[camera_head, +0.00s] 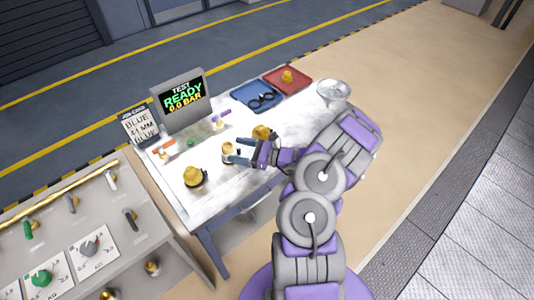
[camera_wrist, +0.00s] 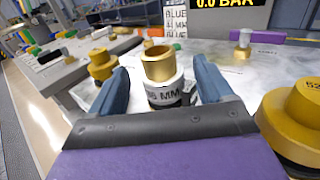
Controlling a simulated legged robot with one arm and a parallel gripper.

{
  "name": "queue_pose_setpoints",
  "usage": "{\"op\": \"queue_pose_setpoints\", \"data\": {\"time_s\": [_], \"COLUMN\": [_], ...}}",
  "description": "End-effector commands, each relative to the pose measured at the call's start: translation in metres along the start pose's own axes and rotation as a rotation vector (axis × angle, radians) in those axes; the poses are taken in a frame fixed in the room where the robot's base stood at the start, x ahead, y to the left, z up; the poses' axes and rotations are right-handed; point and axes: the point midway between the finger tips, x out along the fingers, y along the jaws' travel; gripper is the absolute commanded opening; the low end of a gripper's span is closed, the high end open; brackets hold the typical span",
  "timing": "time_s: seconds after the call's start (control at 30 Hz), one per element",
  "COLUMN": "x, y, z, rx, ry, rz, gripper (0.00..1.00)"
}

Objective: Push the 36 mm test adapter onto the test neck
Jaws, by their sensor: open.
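The adapter with a white band reading "MM", its first digit partly hidden, and a brass collar stands upright on the bench in the wrist view (camera_wrist: 160,68); it also shows in the head view (camera_head: 228,149). My gripper (camera_wrist: 159,72) is open, with one blue finger on each side of this adapter. Gaps show between the fingers and its upper part; lower contact cannot be told. In the head view my gripper (camera_head: 234,151) reaches in from the right. A small brass-topped fitting, likely the test neck, stands farther back by the display (camera_head: 218,124) and in the wrist view (camera_wrist: 244,38).
A brass adapter stands left (camera_head: 194,175), and another, marked "52", stands close right of my gripper (camera_wrist: 295,108). The display (camera_head: 182,98) reads "TEST READY 0.0 BAR". A sign (camera_head: 141,127), blue tray (camera_head: 240,95), red tray (camera_head: 300,77) and clear bowl (camera_head: 333,91) line the bench.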

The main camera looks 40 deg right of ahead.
Motion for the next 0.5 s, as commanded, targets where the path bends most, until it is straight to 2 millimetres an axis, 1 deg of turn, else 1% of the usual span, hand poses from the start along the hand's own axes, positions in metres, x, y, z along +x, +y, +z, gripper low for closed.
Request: {"op": "queue_pose_setpoints", "data": {"time_s": [0.03,0.3,0.4,0.5], "x": [-0.013,-0.071,-0.088,-0.101], "y": [-0.002,-0.001,-0.001,-0.001], "z": [0.001,0.0,0.0,-0.001], "rx": [0.0,0.0,0.0,0.0], "ry": [0.001,0.003,0.002,0.003], "rz": [-0.005,-0.003,-0.002,-0.001], "gripper": [0.8,0.8,0.8,0.8]}}
